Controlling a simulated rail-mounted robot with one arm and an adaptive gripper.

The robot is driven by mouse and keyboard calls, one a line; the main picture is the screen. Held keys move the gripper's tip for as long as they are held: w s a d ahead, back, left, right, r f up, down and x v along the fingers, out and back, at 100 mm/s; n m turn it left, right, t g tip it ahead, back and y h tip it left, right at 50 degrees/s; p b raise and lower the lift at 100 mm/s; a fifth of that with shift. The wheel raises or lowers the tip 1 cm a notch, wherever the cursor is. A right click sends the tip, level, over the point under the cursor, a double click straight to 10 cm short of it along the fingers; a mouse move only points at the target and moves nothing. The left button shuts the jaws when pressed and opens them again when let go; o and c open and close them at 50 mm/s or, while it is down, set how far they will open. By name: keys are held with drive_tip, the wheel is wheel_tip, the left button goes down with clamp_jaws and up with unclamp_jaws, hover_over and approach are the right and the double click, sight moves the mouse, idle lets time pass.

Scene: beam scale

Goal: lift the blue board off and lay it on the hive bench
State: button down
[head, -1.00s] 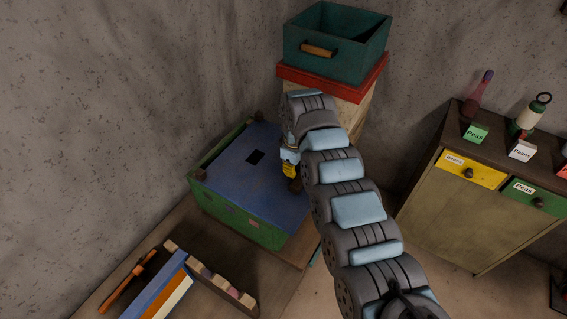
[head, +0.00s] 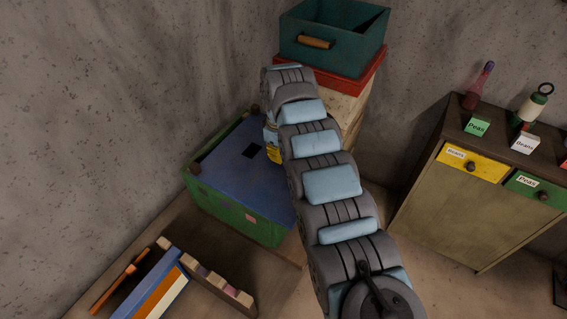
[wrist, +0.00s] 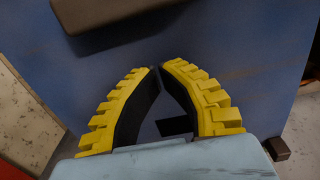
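The blue board (head: 232,186) lies flat on top of the green box (head: 238,217), with a small dark square opening (head: 254,151) in it. A brown block (head: 255,109) shows at its far edge. My gripper (head: 273,156) is over the board's right part, mostly hidden behind my arm. In the wrist view its yellow fingers (wrist: 161,70) meet closely at the tips, with nothing between them. The blue board (wrist: 240,45) fills the background there, with a brown block (wrist: 112,12) at the top and a smaller one (wrist: 277,148) at right. The hive bench (head: 267,275) carries the box.
Frames and a notched wooden rack (head: 207,280) lie on the bench's near end. A teal crate (head: 345,52) tops a red-lidded pale stack (head: 340,83) behind my arm. A cabinet (head: 450,195) with labelled drawers stands right. A grey wall closes the left.

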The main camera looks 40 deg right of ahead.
wheel_tip(320, 180, up, 8)
drive_tip(key=b, duration=0.1)
drive_tip(key=c, duration=1.7)
unclamp_jaws()
drive_tip(key=shift+d+r, duration=0.1)
drive_tip(key=shift+r, duration=0.1)
drive_tip(key=o, duration=1.1)
drive_tip(key=shift+r, duration=0.2)
drive_tip(key=shift+c, duration=0.2)
